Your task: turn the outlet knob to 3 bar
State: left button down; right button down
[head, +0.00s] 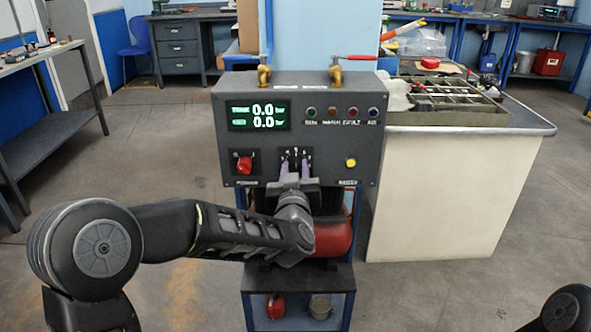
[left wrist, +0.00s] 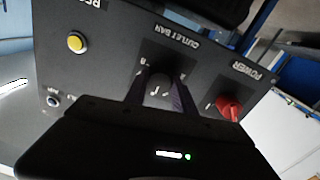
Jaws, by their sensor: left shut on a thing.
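In the left wrist view the fingers of my left gripper (left wrist: 157,98) flank the knob. My right gripper is out of view.
A red power switch (head: 244,164) is left of the knob and a yellow button (head: 351,162) right of it. Several small lamps (head: 332,111) sit above. Two brass valves (head: 336,72) stand on top. A bench with a sectioned tray (head: 450,117) is at right.

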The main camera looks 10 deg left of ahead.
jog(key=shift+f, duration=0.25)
pick_arm(q)
jog(key=shift+f+n+b, duration=0.2)
jog(key=shift+n+b, duration=0.8)
jog(key=shift+b, duration=0.25)
jog(key=n+b, duration=0.9)
jog(key=shift+f, duration=0.1)
jog(key=n+b, duration=0.2)
jog(key=shift+n, duration=0.4)
jog(key=shift+n+y+b, duration=0.3)
jog(key=shift+n, duration=0.1)
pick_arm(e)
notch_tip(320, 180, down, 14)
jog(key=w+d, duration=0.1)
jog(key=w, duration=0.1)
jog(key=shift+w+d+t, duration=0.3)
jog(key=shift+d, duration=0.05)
pick_arm(q)
jog(key=shift+a, duration=0.1)
jog(key=c, duration=1)
grip_release()
jog(key=shift+c, duration=0.2)
